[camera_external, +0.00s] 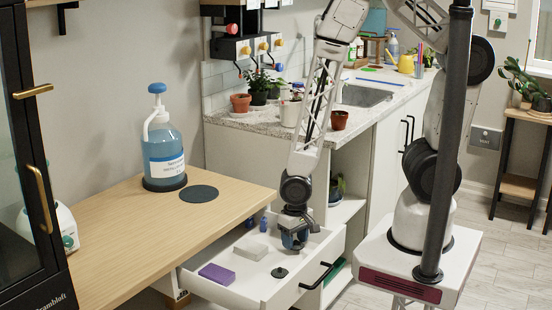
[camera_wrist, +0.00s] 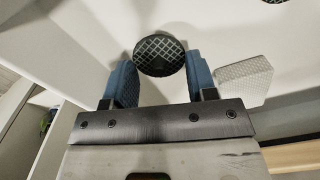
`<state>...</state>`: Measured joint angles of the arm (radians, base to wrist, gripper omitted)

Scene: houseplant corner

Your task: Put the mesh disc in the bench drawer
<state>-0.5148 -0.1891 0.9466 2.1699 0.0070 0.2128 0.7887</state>
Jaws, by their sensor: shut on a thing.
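The mesh disc (camera_wrist: 160,52) is dark and round with a grid face. In the wrist view it sits between the two blue fingers of my gripper (camera_wrist: 158,72), which is shut on it. In the external view my gripper (camera_external: 295,242) points down inside the open white bench drawer (camera_external: 258,284), at its right part. The disc is hard to make out there. I cannot tell whether it touches the drawer floor.
The drawer also holds a purple block (camera_external: 217,273), a pale block (camera_external: 249,249), a black knobbed disc (camera_external: 279,272) and small blue items (camera_external: 262,224). A soap bottle (camera_external: 164,145) and a dark round mat (camera_external: 199,193) are on the wooden bench top (camera_external: 130,225).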

